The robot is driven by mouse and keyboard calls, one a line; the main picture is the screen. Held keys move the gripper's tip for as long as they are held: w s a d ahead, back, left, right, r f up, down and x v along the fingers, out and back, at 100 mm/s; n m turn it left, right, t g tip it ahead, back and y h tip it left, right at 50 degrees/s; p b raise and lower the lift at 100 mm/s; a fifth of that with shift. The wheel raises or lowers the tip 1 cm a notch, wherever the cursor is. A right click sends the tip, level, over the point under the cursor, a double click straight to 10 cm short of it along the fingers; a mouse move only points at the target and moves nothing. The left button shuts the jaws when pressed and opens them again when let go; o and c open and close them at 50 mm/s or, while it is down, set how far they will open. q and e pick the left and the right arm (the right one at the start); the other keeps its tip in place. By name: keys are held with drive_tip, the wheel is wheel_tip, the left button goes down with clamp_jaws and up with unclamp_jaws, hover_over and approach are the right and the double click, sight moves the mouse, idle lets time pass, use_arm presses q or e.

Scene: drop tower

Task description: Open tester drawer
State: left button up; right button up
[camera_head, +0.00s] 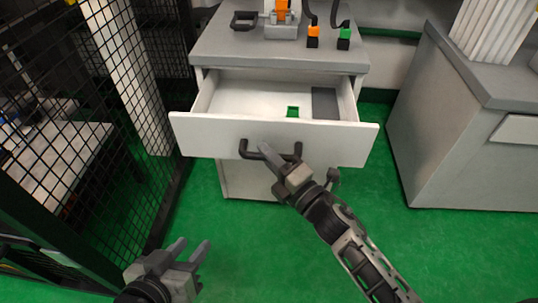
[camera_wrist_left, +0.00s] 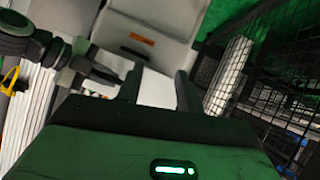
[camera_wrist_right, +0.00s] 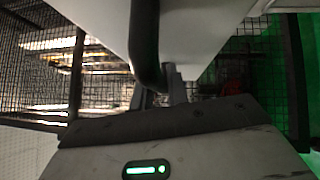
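The tester drawer (camera_head: 215,136) is pulled well out of the grey cabinet (camera_head: 236,181), and its inside shows in the head view. It holds a small green square piece (camera_head: 292,112) and a dark grey patch at the right. My right gripper (camera_head: 265,150) is at the drawer's dark bar handle (camera_head: 297,151); the handle (camera_wrist_right: 145,45) crosses close in front of its fingers in the right wrist view. Its grip is partly hidden, so I cannot tell whether it is closed on the handle. My left gripper (camera_head: 190,250) is open and empty, low at the left, apart from the drawer.
Devices with orange (camera_head: 314,31) and green (camera_head: 345,33) parts stand on the cabinet top. A black mesh fence (camera_head: 60,120) stands at the left. Another grey cabinet (camera_head: 450,130) stands at the right. The green floor (camera_head: 375,215) between is clear.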

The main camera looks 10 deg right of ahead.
drive_tip(key=o, duration=0.4)
use_arm(q)
drive_tip(key=shift+r, duration=0.15)
use_arm(e)
drive_tip(key=shift+s, duration=0.1)
use_arm(q)
drive_tip(key=shift+a+f+p, duration=0.1)
drive_tip(key=shift+f+p, duration=0.2)
drive_tip(key=shift+p, duration=0.15)
use_arm(e)
drive_tip(key=v, duration=1.6)
use_arm(q)
drive_tip(key=shift+a+g, duration=0.1)
drive_tip(key=shift+g, duration=0.2)
use_arm(e)
drive_tip(key=shift+r, duration=0.1)
